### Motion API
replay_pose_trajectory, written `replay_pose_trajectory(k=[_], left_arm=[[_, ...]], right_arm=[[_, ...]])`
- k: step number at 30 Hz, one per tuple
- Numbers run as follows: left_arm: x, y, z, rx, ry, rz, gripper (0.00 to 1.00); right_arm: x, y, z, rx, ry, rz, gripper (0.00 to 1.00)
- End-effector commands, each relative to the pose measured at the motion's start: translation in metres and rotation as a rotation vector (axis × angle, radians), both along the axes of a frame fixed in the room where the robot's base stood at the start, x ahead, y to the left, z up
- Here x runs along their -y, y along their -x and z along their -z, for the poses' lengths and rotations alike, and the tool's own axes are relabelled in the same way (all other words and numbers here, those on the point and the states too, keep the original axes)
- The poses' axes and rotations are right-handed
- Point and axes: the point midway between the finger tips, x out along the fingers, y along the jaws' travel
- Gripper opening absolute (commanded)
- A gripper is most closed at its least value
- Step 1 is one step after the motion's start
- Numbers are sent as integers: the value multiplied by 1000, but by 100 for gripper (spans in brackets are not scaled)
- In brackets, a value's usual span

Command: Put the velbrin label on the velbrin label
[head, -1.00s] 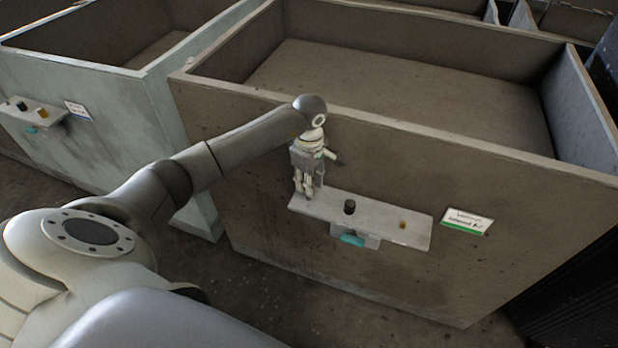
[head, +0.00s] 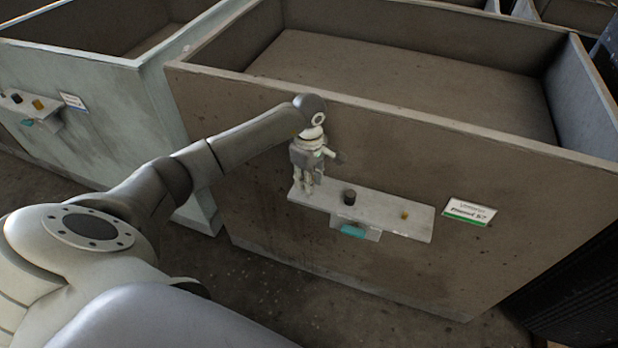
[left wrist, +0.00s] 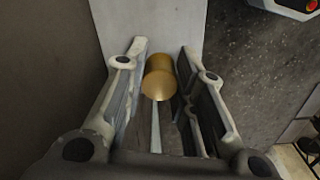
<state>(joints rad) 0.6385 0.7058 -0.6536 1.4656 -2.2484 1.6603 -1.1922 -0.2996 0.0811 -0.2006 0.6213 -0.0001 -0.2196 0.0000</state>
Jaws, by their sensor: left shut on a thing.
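A white label plate (head: 466,213) with a green lower stripe is on the front wall of the brown bin, right of a small shelf (head: 380,212). Its print is too small to read surely. My left gripper (head: 304,193) points down at the shelf's left end. In the left wrist view its fingers (left wrist: 160,75) are shut on a gold cylinder (left wrist: 159,83). The head view hides this cylinder behind the fingers. I see no loose label. My right gripper is out of view.
A pale green bin (head: 110,110) with a similar shelf stands at left.

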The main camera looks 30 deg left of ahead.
Motion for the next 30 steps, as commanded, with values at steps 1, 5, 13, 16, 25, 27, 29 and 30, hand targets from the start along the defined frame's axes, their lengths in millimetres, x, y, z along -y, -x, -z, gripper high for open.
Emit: replay_pose_trajectory(k=[1,5,13,16,25,27,29,30], left_arm=[[0,0,2,0,0,0,9],[0,0,6,0,0,-1,9],[0,0,12,0,-1,-1,8],[0,0,13,0,-1,-1,8],[0,0,12,0,-1,0,50],[0,0,12,0,0,0,50],[0,0,12,0,-1,0,50],[0,0,12,0,-1,0,50]], right_arm=[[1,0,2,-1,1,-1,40],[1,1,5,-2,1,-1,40],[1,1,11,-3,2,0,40],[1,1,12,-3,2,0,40],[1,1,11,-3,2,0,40],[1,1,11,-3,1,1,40],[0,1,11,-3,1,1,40],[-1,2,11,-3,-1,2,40]])
